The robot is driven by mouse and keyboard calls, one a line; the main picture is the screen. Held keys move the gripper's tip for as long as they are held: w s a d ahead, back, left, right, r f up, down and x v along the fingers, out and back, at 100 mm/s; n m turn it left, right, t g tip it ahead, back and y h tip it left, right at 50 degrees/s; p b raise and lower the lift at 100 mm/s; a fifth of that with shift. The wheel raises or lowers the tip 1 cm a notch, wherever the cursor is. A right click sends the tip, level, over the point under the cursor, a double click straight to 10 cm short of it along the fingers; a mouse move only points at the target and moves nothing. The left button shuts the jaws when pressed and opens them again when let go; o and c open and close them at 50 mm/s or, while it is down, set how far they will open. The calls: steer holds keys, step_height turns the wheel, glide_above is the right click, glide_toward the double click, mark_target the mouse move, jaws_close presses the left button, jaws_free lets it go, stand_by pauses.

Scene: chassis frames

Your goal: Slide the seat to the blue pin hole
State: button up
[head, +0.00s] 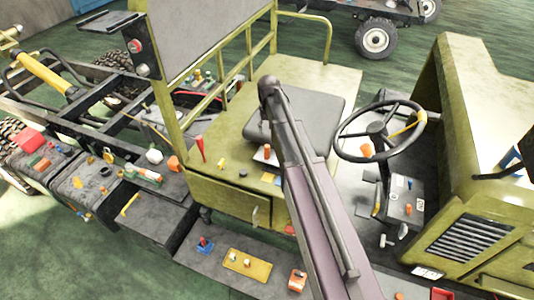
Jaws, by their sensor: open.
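The seat (318,118) is a flat dark grey cushion on the yellow-green platform, behind my arm in the head view. My arm rises from the bottom right and covers the seat's left part. My gripper cannot be made out; only the arm links show. An orange-topped piece on a white base (266,154) sits at the seat's front left edge. Small yellow and blue marks (271,179) lie just in front of it, partly beside my arm. I cannot tell whether the blue mark is a pin hole.
The steering wheel (380,131) stands right of the seat, near the yellow-green hood (465,130). A yellow rail (250,50) and upright panel (200,30) stand at the back left. A dark step (220,240) in front holds small coloured parts. Green floor is free at the lower left.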

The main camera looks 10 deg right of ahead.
mark_target(268, 159)
steer(key=shift+f+b, duration=6.8)
steer(key=shift+f, duration=0.05)
steer(key=shift+a, duration=0.1)
jaws_close()
